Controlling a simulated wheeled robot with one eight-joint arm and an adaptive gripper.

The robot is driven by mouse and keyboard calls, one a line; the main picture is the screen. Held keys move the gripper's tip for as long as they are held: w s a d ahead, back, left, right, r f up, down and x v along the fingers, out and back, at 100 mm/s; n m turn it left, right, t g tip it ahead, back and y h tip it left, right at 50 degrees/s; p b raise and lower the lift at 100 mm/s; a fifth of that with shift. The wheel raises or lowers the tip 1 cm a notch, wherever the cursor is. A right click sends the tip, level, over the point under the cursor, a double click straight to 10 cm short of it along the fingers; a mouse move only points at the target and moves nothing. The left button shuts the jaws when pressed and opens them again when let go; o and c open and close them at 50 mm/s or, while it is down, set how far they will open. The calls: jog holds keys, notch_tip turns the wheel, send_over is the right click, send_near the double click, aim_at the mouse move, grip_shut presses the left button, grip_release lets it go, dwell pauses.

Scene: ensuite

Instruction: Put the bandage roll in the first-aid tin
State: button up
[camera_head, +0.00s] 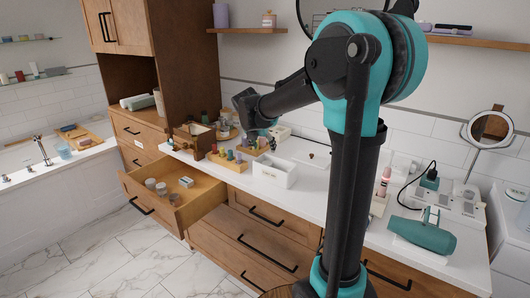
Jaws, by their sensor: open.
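My gripper (262,137) hangs small and dark at the far end of my arm, above the back of the white counter. Its fingers are hard to make out, with nothing visibly held. Several small round containers or rolls (161,188) stand in the open drawer (205,201) at left, beside a small pale box (186,182). I cannot tell which of these, if any, is the bandage roll. A white open-topped box with dark lettering (272,178) stands on the counter below my gripper. I cannot tell whether it is the first-aid tin; its inside is mostly hidden.
A wooden tray of coloured bottles (229,163) and a brown wooden box (195,138) stand on the counter's left part. A teal hair dryer (424,236) lies at right, near a round mirror (490,129). The open drawer juts over the marble floor (80,245).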

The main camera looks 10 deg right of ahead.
jog(key=v, duration=0.8)
jog(key=s+d+f+m+y, duration=0.1)
jog(key=s+d+f+m, duration=0.2)
jog(key=s+f+m, duration=0.9)
jog(key=s+d+f+m+g+y, duration=0.1)
jog(key=s+d+f+m, duration=0.3)
jog(key=s+f+m, duration=0.7)
jog(key=s+m+y, duration=0.1)
jog(key=s+m, duration=0.3)
jog(key=m, duration=0.2)
jog(key=shift+s+d+f+m, duration=0.15)
jog(key=shift+s+f+m, duration=0.2)
jog(key=shift+m, duration=0.05)
